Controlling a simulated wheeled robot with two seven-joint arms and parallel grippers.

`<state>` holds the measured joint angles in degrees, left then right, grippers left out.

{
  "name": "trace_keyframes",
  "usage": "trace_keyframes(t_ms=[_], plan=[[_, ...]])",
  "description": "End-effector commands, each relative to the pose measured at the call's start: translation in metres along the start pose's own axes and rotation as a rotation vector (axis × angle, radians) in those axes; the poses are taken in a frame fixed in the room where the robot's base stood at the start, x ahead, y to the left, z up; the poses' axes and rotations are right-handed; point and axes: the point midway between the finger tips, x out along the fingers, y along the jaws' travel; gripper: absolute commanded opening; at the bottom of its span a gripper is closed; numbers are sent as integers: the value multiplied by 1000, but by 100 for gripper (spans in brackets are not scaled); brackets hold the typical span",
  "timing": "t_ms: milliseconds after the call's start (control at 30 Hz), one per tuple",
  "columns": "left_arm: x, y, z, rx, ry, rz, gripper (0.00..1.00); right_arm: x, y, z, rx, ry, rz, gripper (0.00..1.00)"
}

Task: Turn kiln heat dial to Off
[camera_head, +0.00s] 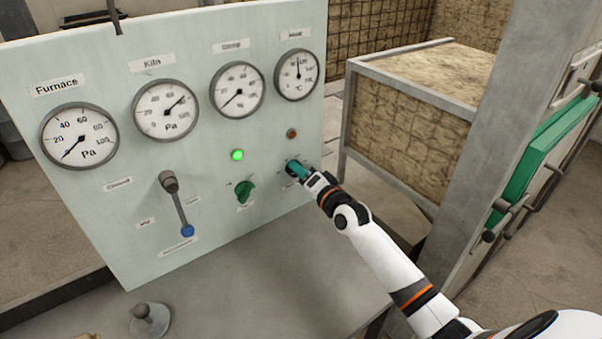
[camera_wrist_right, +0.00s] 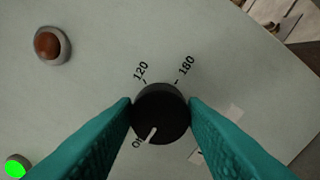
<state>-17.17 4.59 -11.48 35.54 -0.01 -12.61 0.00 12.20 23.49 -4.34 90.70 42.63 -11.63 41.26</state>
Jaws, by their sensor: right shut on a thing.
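The heat dial (camera_wrist_right: 165,110) is a round black knob on the pale panel, seen in the right wrist view. Its white pointer mark faces the lower left, beside a small, partly covered label. Labels 120 and 180 stand above it. My right gripper (camera_head: 293,168) is at the panel's lower right in the head view and mostly hides the dial there. In the right wrist view its teal fingers (camera_wrist_right: 160,106) are shut on the dial's two sides. My left gripper is not in view.
The pale panel (camera_head: 110,225) carries several gauges, a green knob (camera_head: 245,192), a lever (camera_head: 179,208) with a blue tip, a lit green lamp (camera_head: 237,155) and a dull red lamp (camera_head: 291,134). A metal-framed block (camera_head: 415,110) stands behind my right arm.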

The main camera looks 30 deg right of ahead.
Motion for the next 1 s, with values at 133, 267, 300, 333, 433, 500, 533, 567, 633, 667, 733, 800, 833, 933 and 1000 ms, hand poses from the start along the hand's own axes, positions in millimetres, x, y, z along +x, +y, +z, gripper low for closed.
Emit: trace_keyframes(t_ms=[133,267,300,333,433,500,533,567,633,667,733,800,833,933,1000], plan=[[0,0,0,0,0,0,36,0,0,0,-3,0,0,16],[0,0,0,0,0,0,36,0,0,0,-3,0,0,16],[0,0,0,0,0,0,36,0,0,0,-3,0,0,16],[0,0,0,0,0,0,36,0,0,0,-2,0,0,44],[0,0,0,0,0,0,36,0,0,0,-2,0,0,60],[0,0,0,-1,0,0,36,0,0,0,-2,0,0,60],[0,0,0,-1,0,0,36,0,0,0,-1,0,0,60],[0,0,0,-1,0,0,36,0,0,0,-1,0,0,60],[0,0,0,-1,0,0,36,0,0,0,-1,0,0,60],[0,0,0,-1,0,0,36,0,0,0,-1,0,0,60],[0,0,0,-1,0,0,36,-1,0,0,-1,0,0,60],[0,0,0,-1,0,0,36,-5,-1,0,0,0,0,60],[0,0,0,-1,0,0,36,-8,-1,0,0,0,-1,60],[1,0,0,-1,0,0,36,-24,-1,-1,0,2,-2,60],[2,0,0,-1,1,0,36,-39,-2,-2,-1,3,-3,60]])
